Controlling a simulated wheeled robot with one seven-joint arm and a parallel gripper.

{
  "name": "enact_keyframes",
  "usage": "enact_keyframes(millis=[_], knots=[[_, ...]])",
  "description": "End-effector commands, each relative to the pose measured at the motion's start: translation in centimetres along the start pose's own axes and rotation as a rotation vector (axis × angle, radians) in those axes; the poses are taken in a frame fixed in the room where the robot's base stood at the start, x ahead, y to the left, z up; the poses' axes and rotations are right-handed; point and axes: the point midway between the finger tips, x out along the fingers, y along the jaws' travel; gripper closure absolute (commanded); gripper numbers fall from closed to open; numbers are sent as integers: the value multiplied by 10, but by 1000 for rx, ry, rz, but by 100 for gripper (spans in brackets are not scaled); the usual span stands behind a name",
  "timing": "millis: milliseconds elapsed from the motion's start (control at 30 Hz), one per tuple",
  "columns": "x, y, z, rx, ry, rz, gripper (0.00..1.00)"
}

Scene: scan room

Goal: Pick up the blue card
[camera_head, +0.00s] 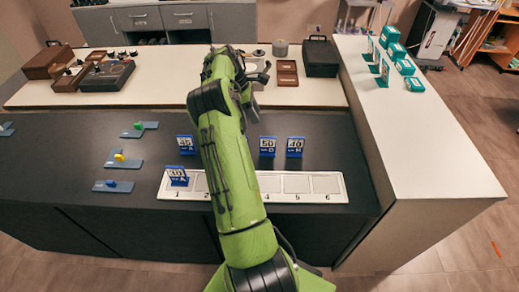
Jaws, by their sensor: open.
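Several blue cards with white markings stand upright on the dark counter. One blue card (177,176) stands at slot 1 of the white numbered strip (342,186). Another blue card (185,144) stands behind the strip, left of my arm. Two more blue cards, one (267,146) nearer my arm and one (295,147) farther right, stand behind the strip. My gripper (259,75) is open at the far end of my green arm, over the white back counter, beyond and apart from all the cards. My arm hides part of the strip and the counter behind it.
Blue-grey holders with a green (139,126), yellow (119,157) and blue piece (111,184) lie at left. A black case (320,57) and brown trays (287,72) stand near my gripper. Teal boxes (404,66) stand on the right counter. Dark counter right of the cards is clear.

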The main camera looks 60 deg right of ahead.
Motion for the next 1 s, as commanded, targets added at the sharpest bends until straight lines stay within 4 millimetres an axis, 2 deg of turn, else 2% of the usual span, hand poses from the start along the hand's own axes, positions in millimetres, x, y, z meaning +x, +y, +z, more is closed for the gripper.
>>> enact_keyframes(millis=[133, 433, 633, 833, 1000], knots=[[17, 0, 1, -4, -4, -6, 57], [90, -1, 1, -3, -3, -6, 57], [115, -1, 0, -3, -3, -4, 57], [152, -3, 0, -3, -2, -3, 57], [160, -2, 0, -3, -3, -1, 57]])
